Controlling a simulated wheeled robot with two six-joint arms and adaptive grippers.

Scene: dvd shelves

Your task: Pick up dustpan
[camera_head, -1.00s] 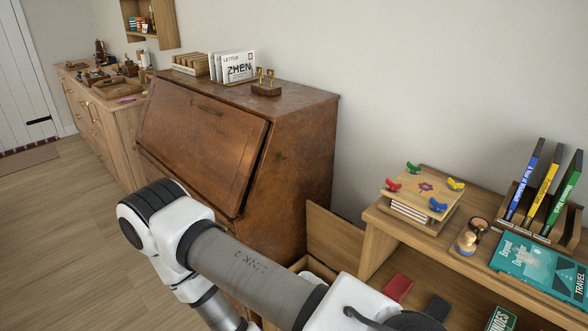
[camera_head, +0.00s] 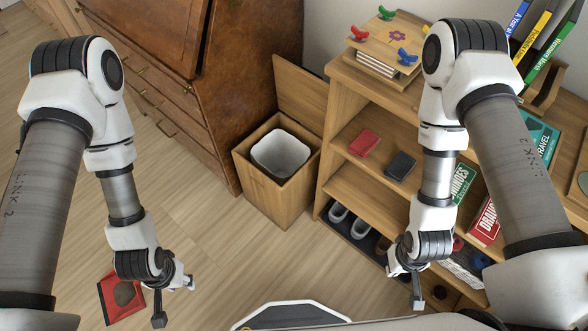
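A flat red object (camera_head: 113,308) with a dark brown round patch lies on the wooden floor at the lower left of the head view. It may be the dustpan, but its shape is partly hidden by my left arm and I cannot tell for sure. My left gripper (camera_head: 175,301) hangs just right of it, pointing down, with its fingers apart and nothing between them. My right gripper (camera_head: 405,287) hangs in front of the low shelf, its fingers apart and empty.
An open wooden bin (camera_head: 267,198) with a white liner stands beside the brown bureau (camera_head: 250,80). A wooden shelf unit (camera_head: 345,183) with books, boxes and shoes fills the right. The floor (camera_head: 225,255) between my grippers is mostly clear.

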